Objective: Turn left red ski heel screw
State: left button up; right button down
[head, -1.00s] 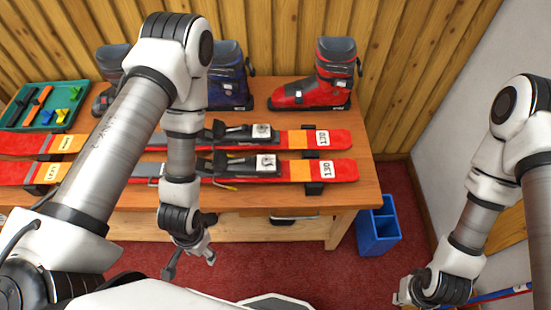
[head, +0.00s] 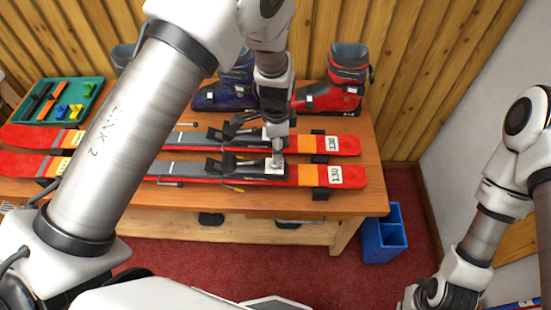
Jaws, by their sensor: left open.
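Two red skis lie side by side across the bench, the far one (head: 345,145) and the near one (head: 306,175), each with an orange band and a "130" label. My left gripper (head: 277,160) points down, open, at the pale heel piece (head: 274,170) of the near ski's binding. Its fingers hide part of that piece, and I cannot tell whether they touch it. The heel screw is too small or hidden to make out. The far ski's heel piece is mostly behind the gripper. My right gripper (head: 415,299) is at the bottom edge, partly cut off; its jaws are unclear.
Red (head: 335,98) and blue (head: 222,97) ski boots stand behind the skis. A green tray (head: 85,112) with coloured pieces is at the far left of the wooden bench (head: 372,192). A blue bin (head: 384,240) stands on the red carpet to the right.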

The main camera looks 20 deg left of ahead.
aim_at(275, 163)
pick_arm(q)
notch_tip(275, 163, down, 7)
jog(key=shift+f+p, duration=0.2)
jog(key=shift+p, duration=0.35)
jog(key=shift+a, duration=0.1)
grip_shut()
